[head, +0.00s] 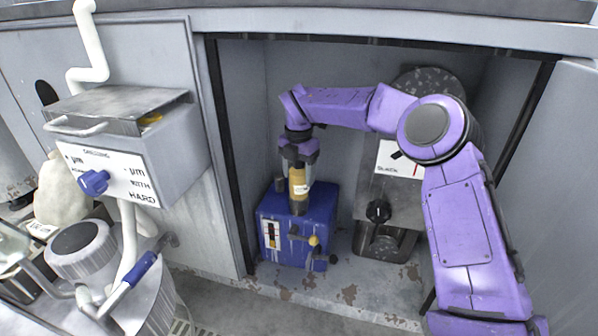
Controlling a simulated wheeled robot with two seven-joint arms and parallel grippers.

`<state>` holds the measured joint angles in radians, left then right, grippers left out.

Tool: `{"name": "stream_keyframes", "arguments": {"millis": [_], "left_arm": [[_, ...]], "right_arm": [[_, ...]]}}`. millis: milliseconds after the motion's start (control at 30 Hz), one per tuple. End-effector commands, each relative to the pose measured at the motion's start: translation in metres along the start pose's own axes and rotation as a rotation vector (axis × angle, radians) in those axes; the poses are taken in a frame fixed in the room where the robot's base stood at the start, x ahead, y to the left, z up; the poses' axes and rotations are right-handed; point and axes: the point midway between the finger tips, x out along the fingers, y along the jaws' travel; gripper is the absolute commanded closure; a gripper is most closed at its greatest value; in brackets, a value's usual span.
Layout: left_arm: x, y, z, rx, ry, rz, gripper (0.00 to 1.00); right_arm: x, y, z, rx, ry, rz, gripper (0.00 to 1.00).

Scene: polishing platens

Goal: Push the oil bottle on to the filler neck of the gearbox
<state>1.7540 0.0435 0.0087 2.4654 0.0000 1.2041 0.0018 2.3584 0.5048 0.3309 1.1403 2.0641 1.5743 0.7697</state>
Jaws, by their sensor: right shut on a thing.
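My right gripper (298,164) points down inside the open cabinet and is shut on the oil bottle (298,187). The oil bottle is amber with a pale label and looks upright. Its lower end meets a dark round neck (299,206) on top of the blue gearbox (282,238). I cannot tell how far the bottle sits on the neck. The gripper hides the upper part of the bottle. My left gripper is not in view.
A grey machine with a black knob (378,211) stands right of the gearbox. The cabinet's left post (224,155) is close by. A metal box (140,145) hangs outside, left.

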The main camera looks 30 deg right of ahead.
Motion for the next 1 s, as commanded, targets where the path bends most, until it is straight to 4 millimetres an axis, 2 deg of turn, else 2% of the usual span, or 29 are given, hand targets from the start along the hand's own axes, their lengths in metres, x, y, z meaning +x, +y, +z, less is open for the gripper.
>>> {"name": "stream_keyframes", "arguments": {"millis": [67, 100, 167, 567, 800, 1000], "left_arm": [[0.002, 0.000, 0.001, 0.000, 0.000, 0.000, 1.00], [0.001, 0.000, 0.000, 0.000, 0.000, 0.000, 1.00], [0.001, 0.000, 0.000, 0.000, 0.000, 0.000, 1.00], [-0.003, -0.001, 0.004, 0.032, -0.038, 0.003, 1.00], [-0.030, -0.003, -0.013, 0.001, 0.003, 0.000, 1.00], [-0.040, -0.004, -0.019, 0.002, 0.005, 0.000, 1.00]], "right_arm": [[0.002, 0.000, 0.000, 0.000, 0.000, 0.001, 0.83], [0.001, 0.000, 0.000, 0.000, 0.000, 0.002, 0.27], [0.001, 0.000, 0.000, 0.000, 0.000, 0.001, 0.08], [-0.002, 0.000, 0.000, 0.000, 0.000, 0.000, 0.07], [-0.067, 0.000, 0.000, 0.001, 0.000, 0.002, 0.07], [-0.099, 0.000, 0.000, 0.000, 0.000, 0.001, 0.07]]}}
